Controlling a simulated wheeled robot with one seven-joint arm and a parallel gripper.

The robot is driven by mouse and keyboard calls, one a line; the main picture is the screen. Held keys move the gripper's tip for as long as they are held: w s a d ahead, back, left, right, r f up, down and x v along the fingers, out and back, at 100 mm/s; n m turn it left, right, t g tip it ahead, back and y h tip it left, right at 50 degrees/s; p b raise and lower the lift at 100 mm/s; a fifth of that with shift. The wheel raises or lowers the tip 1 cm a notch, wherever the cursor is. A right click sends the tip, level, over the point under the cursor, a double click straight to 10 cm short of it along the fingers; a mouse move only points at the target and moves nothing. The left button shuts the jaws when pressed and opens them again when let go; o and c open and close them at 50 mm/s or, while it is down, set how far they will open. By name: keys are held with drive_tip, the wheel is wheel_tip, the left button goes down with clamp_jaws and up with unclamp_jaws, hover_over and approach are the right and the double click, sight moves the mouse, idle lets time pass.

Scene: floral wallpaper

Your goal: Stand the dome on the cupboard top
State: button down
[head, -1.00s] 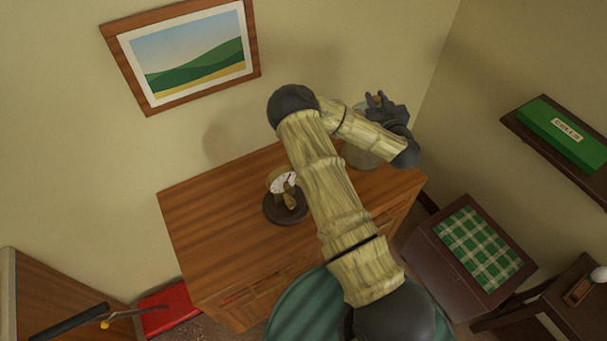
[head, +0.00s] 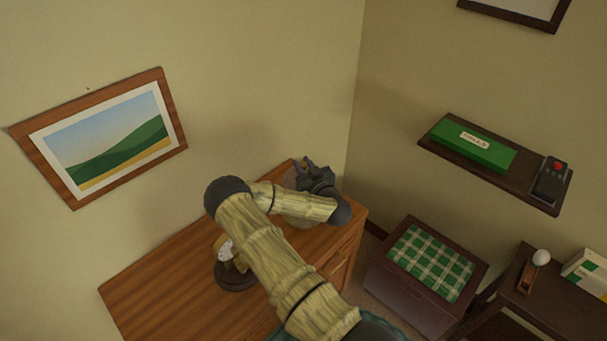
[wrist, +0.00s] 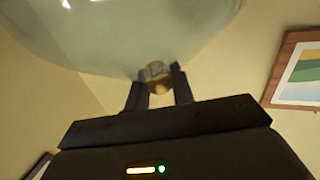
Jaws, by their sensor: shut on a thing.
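The dome (wrist: 140,30) is clear, faintly green glass with a small brass-coloured knob (wrist: 158,78). My gripper (wrist: 160,88) is shut on this knob, with one dark finger on each side. In the head view my gripper (head: 314,172) is over the far right end of the wooden cabinet top (head: 175,275). The dome (head: 290,181) shows there only in part, behind my arm and gripper. I cannot tell whether its rim touches the wood. A low dark cupboard (head: 403,294) with a green checked cloth (head: 433,262) on its top stands to the right.
A clock-like piece on a round dark base (head: 236,277) stands on the cabinet, partly behind my arm. A wall shelf (head: 535,198) holds a green box (head: 474,144) and a dark device (head: 551,181). A dark table (head: 515,300) stands at right.

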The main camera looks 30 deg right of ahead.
drive_tip(key=shift+w+f+p, duration=0.1)
drive_tip(key=shift+f+p, duration=0.4)
drive_tip(key=shift+f, duration=1.55)
drive_tip(key=c, duration=1.2)
unclamp_jaws()
drive_tip(key=s+b, duration=0.2)
drive_tip(key=s, duration=0.4)
drive_tip(key=shift+s+f, duration=0.15)
drive_tip(key=shift+s, duration=0.1)
drive_tip(key=s, duration=0.5)
drive_tip(key=shift+s+r, duration=0.25)
drive_tip(key=shift+s, duration=0.05)
